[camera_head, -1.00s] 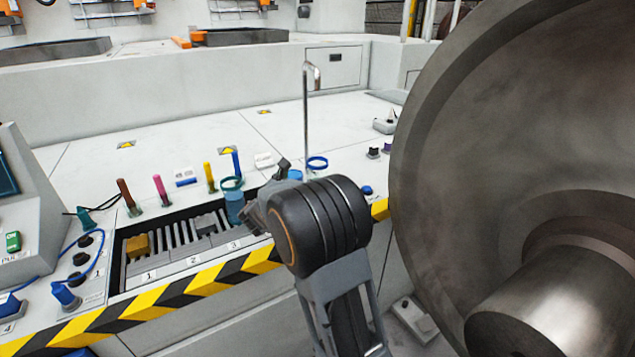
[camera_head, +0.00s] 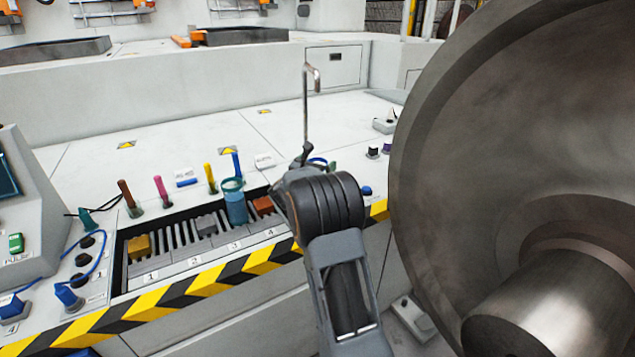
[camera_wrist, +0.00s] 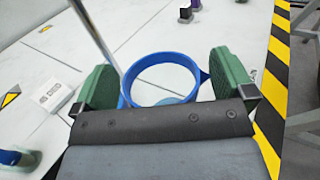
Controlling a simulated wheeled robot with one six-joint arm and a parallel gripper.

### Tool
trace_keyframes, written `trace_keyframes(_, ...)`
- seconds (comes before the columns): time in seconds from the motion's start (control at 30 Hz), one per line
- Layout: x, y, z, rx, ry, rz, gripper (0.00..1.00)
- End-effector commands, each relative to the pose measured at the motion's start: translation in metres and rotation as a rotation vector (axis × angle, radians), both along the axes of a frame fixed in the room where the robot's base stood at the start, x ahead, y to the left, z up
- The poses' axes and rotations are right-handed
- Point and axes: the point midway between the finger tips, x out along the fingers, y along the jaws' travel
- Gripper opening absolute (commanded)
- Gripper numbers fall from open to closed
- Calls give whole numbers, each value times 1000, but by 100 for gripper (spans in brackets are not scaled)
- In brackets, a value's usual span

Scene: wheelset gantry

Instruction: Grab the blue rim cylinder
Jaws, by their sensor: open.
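The blue rim cylinder (camera_wrist: 128,88) shows in the wrist view as an open ring between my gripper's two green finger pads. My gripper (camera_wrist: 163,77) is open, with one pad on each side of the rim. The right pad looks very close to the rim; I cannot tell whether either pad touches it. The cylinder's lower body is mostly hidden by the gripper. In the head view only a bit of the blue rim (camera_head: 320,161) shows behind my wrist.
A thin bent metal rod (camera_head: 306,105) rises close beside the blue rim. A teal-rimmed cylinder (camera_head: 235,205) stands at the numbered slots to the left. Several coloured pegs stand behind the slots. A large metal wheel (camera_head: 440,160) fills the right side.

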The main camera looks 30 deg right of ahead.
Motion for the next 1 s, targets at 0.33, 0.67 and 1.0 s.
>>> trace_keyframes(0.33, 1, -3, 0, 0, 1, 0, 95)
trace_keyframes(0.67, 1, -3, 0, 0, 1, 0, 64)
trace_keyframes(1.0, 1, -3, 0, 0, 1, 0, 31)
